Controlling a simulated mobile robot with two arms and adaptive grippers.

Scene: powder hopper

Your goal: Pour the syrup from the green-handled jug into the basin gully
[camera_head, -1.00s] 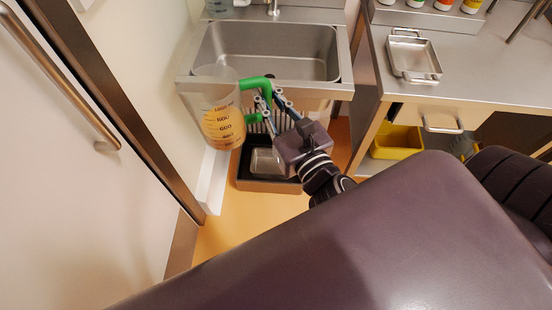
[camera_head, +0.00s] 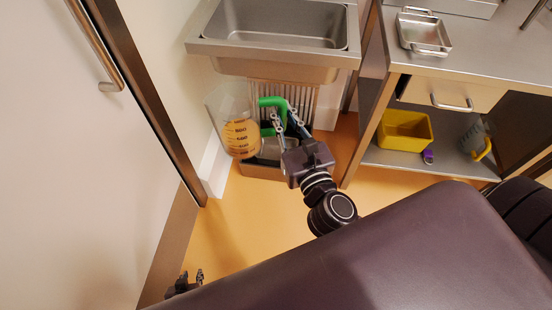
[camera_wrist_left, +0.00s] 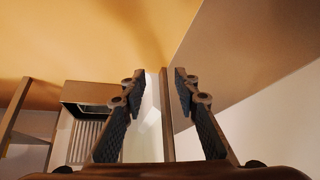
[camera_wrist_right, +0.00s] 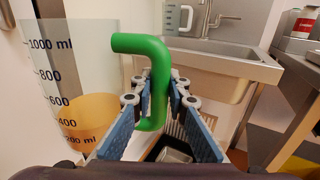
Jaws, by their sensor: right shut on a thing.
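The clear green-handled jug (camera_head: 238,135) holds amber syrup and hangs in the air in front of the sink, tilted slightly in the head view. My right gripper (camera_head: 283,118) is shut on its green handle (camera_head: 272,101); the right wrist view shows the fingers on either side of the handle (camera_wrist_right: 155,75). Below the sink, a box with a dark rim and metal inside (camera_head: 283,150), seemingly the basin gully, stands on the floor, partly hidden behind the jug and gripper. My left gripper (camera_head: 186,279) is open and empty, low near the door.
The steel sink (camera_head: 275,25) overhangs the box. A counter with a steel tray (camera_head: 424,32) stands at right; its lower shelf holds a yellow bin (camera_head: 404,130) and a yellow-handled jug (camera_head: 474,138). A door (camera_head: 60,170) closes off the left.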

